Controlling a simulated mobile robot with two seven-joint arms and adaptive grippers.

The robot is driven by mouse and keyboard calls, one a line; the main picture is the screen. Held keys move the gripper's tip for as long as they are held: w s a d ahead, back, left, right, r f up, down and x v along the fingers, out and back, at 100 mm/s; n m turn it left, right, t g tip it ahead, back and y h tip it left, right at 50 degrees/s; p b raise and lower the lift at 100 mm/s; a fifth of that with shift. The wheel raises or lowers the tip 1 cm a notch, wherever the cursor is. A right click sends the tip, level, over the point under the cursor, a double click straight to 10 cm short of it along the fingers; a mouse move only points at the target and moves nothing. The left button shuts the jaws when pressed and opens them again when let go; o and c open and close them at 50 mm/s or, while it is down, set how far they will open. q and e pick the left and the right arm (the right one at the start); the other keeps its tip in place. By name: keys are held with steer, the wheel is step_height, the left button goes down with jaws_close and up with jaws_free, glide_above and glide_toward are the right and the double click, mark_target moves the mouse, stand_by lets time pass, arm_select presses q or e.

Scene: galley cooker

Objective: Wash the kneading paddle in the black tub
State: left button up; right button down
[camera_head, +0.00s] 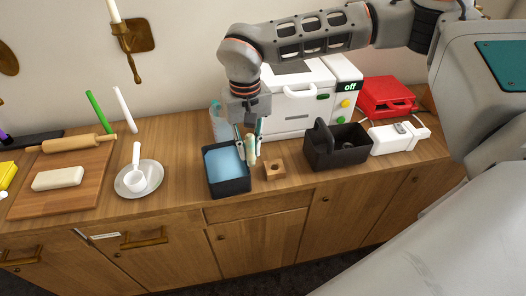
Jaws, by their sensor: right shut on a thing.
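The black tub (231,189) stands on the wooden counter near its front edge, with light blue water inside. My right gripper (250,142) points down at the tub's right side. It is shut on a small pale thing (252,151), which looks like the kneading paddle; its shape is partly hidden by the fingers. The pale thing shows in front of the tub's right rim, and I cannot tell whether it touches the tub. My left gripper is not in view.
A wooden block with a hole (275,171) sits right of the tub. A black carrier (337,157), white machine marked off (299,103) and red box (386,97) stand farther right. A bottle (219,122) is behind the tub.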

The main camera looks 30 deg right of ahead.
steer(key=w+a+r+m, duration=0.1)
steer(key=w+a+m, duration=0.1)
steer(key=w+a, duration=0.25)
steer(key=b, duration=0.5)
glide_above(227, 177)
steer(key=shift+f, duration=3.05)
steer(key=shift+s+f+b, duration=0.1)
steer(key=shift+f+b, duration=0.6)
steer(key=shift+f, duration=1.55)
steer(key=shift+r, duration=0.1)
